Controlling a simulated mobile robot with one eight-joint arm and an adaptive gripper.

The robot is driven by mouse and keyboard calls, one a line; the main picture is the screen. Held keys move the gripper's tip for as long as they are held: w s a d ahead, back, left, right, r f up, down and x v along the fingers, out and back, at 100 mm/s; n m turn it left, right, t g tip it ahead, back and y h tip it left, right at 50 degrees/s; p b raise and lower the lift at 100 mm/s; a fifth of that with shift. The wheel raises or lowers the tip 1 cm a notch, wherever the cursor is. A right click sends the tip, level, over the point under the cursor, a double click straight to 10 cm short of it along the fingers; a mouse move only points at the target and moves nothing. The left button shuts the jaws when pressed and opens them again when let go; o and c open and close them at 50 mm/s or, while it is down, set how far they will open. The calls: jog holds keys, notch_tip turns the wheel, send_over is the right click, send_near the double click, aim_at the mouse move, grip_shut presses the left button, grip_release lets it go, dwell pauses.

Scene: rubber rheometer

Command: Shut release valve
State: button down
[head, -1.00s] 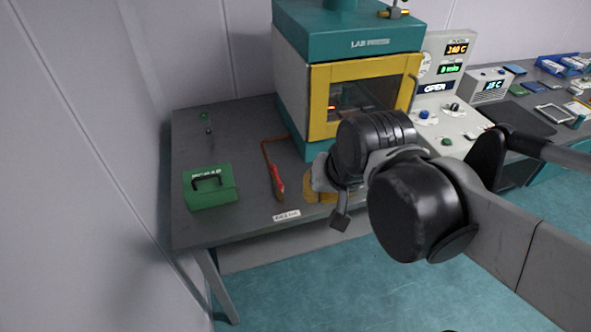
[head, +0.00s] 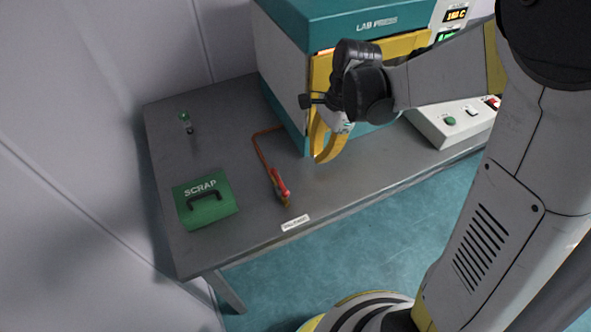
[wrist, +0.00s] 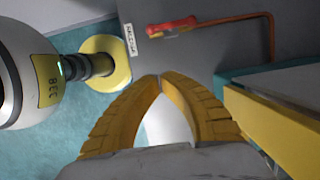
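The release valve appears to be the red handle (head: 280,183) at the end of a copper pipe on the bench, left of the lab press. It also shows in the wrist view (wrist: 172,27), beyond my fingertips and apart from them. The copper pipe (head: 257,146) runs from the handle back to the press. My gripper (head: 322,160) hangs in front of the press, to the right of the handle. Its yellow curved fingers meet at the tips in the wrist view (wrist: 160,76), with nothing held between them.
The lab press (head: 330,22) with its yellow door frame stands behind my gripper. A green scrap box (head: 207,216) sits at the left of the bench. A small green-topped item (head: 185,118) is behind it. A white label (head: 295,222) marks the front edge. Bench around the handle is clear.

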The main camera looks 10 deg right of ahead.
aim_at(280, 184)
jog(key=shift+s, duration=0.1)
jog(key=b+x, duration=0.3)
jog(key=x, duration=0.7)
jog(key=shift+f+b, duration=0.15)
jog(key=shift+b, duration=0.25)
jog(key=a, duration=0.1)
jog(key=s+a, duration=0.1)
jog(key=a, duration=0.1)
jog(key=shift+a, duration=0.2)
jog(key=shift+a+r+b, duration=0.2)
jog(key=shift+a+b, duration=0.1)
